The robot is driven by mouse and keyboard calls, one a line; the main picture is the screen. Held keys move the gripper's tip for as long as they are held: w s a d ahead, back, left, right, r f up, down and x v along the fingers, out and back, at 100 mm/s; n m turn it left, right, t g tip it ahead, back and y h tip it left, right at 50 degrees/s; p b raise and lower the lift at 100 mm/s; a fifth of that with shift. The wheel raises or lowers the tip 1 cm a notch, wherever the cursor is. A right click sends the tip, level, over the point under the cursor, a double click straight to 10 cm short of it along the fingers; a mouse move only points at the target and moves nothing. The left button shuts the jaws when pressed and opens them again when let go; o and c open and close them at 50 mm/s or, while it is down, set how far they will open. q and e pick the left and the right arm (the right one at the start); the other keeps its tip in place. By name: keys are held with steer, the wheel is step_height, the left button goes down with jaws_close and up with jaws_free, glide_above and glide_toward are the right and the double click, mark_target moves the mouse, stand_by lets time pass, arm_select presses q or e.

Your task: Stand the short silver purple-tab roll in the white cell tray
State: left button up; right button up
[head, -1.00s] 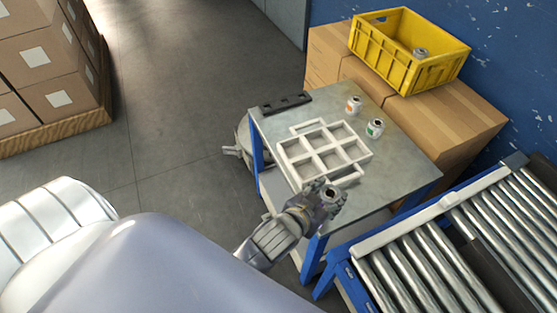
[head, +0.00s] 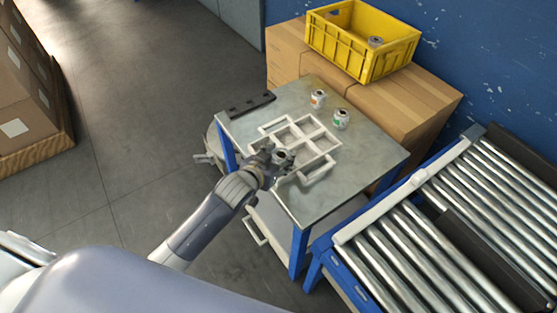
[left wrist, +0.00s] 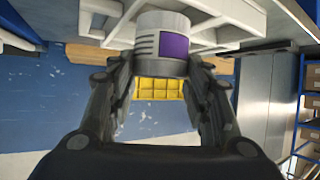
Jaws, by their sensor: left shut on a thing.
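My left gripper (head: 270,163) is shut on the short silver roll (head: 282,157) and holds it at the near left side of the white cell tray (head: 322,156). In the left wrist view the roll (left wrist: 161,42) sits between the fingertips (left wrist: 160,66), with its purple tab (left wrist: 174,47) and dark stripes facing the camera. The tray (left wrist: 232,18) shows behind the roll there. I cannot tell whether the roll touches the tray. My right gripper is not in view.
An orange-tab roll (head: 318,99) and a green-tab roll (head: 341,119) stand behind the tray on the metal table (head: 376,153). A dark slotted bar (head: 250,104) lies at the back left. A yellow crate (head: 345,55) holds another roll (head: 375,42). A roller conveyor (head: 450,215) is right.

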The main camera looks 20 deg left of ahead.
mark_target(279, 161)
arm_select(q)
steer(key=shift+w+a+f, duration=0.2)
steer(key=shift+w+a, duration=0.05)
steer(key=shift+w, duration=0.35)
steer(key=shift+f, duration=1.6)
steer(key=shift+f, duration=0.2)
steer(key=o, duration=1.5)
steer(key=shift+s, duration=0.1)
